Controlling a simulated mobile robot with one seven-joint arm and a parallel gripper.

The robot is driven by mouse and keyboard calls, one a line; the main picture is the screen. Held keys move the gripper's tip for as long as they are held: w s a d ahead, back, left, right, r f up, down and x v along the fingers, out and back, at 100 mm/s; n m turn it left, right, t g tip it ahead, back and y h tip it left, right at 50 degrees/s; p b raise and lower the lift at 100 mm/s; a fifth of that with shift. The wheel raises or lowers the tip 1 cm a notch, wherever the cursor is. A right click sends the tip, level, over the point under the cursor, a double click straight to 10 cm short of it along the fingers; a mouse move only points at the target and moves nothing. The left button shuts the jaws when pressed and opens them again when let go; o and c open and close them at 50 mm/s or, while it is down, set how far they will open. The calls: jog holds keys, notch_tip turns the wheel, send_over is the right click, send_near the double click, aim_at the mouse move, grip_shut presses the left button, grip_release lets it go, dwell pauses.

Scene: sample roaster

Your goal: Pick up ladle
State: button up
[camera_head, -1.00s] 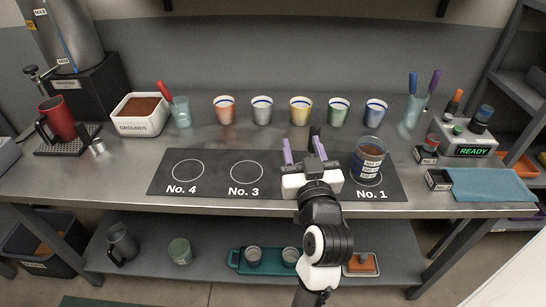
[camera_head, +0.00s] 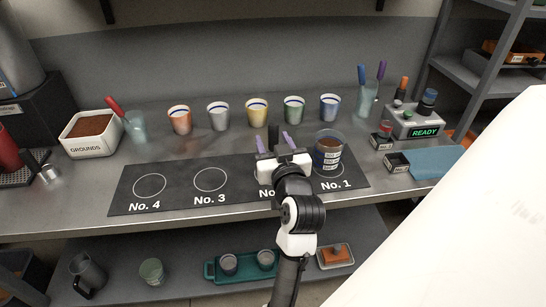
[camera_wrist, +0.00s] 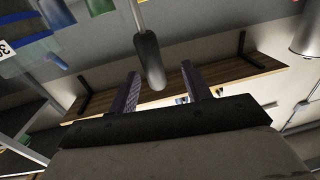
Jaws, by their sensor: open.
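The ladle shows as a dark handle (camera_head: 273,133) rising between my fingers at the No. 2 place. In the wrist view its black handle (camera_wrist: 150,62) with a thin metal stem hangs down from the top edge, as that view is upside down. Its bowl is out of sight behind my gripper. My gripper (camera_head: 273,139) is open, with purple fingers pointing away over the mat. In the wrist view, the handle's end lies between my fingers (camera_wrist: 159,70), nearer the left one. I cannot tell if it touches.
A dark glass cup (camera_head: 327,152) with labels stands close to the right, on No. 1. The black mat (camera_head: 180,190) is bare at No. 3 and No. 4. Several coloured cups (camera_head: 257,112) line the back. A grounds bin (camera_head: 90,140) stands left.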

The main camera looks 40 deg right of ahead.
aim_at(275, 134)
jog(key=w+d+p, duration=0.1)
jog(key=w+d+r+p, duration=0.1)
jog(key=w, duration=0.1)
jog(key=shift+w+d, duration=0.25)
jog(key=shift+d, duration=0.05)
jog(key=shift+w+d+f, duration=0.1)
jog(key=shift+w+d, duration=0.1)
jog(key=shift+w, duration=0.3)
grip_shut()
